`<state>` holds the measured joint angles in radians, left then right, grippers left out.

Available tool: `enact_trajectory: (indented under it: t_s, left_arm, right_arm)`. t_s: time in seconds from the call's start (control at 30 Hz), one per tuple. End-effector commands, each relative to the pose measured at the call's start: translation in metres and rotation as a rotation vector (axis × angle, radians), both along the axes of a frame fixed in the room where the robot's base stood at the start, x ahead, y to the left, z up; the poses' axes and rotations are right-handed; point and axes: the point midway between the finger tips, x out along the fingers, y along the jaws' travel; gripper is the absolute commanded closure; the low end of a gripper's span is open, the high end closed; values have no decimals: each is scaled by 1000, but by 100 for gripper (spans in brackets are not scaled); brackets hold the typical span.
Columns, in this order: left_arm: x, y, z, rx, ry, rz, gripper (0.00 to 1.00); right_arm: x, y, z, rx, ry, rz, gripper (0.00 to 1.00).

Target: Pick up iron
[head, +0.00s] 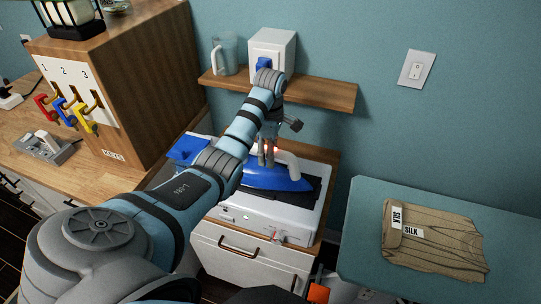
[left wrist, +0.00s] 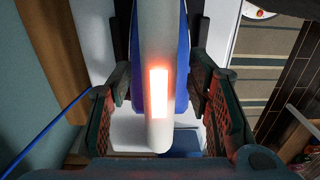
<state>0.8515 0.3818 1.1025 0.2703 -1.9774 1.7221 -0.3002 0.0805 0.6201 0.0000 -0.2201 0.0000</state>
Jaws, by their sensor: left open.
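The iron (head: 262,176) has a blue body and a white handle, and rests on a dark pad on a white station (head: 240,213). My left gripper (head: 267,158) points down over the iron's handle. In the left wrist view the white handle of the iron (left wrist: 158,60), with a glowing red light, lies between the two open fingers of the left gripper (left wrist: 158,115). There are gaps on both sides of the handle. My left arm hides part of the station in the head view. My right gripper is not in view.
A wooden shelf (head: 320,94) with a pitcher (head: 225,53) and a white box (head: 270,45) is above the station. A wooden key cabinet (head: 160,75) stands left. A folded silk garment (head: 435,245) lies on the teal board (head: 365,235) at right.

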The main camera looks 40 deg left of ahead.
Motion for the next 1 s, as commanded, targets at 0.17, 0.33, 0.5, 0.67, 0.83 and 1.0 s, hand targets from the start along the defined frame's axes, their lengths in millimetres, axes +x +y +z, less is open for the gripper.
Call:
enact_trajectory:
  t_s: [0.17,0.33,0.5,0.67,0.83,1.0]
  left_arm:
    - [0,0,0,0,0,0,69]
    - [0,0,0,0,0,0,96]
    - [1,0,2,1,-5,0,100]
    - [1,0,2,1,-5,0,100]
    - [1,0,3,0,-4,0,100]
    - [2,-1,8,1,-5,-1,100]
  right_arm:
    - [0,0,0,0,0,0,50]
    - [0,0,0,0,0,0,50]
    - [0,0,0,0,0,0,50]
    - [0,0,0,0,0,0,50]
    - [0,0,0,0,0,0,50]
    - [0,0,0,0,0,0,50]
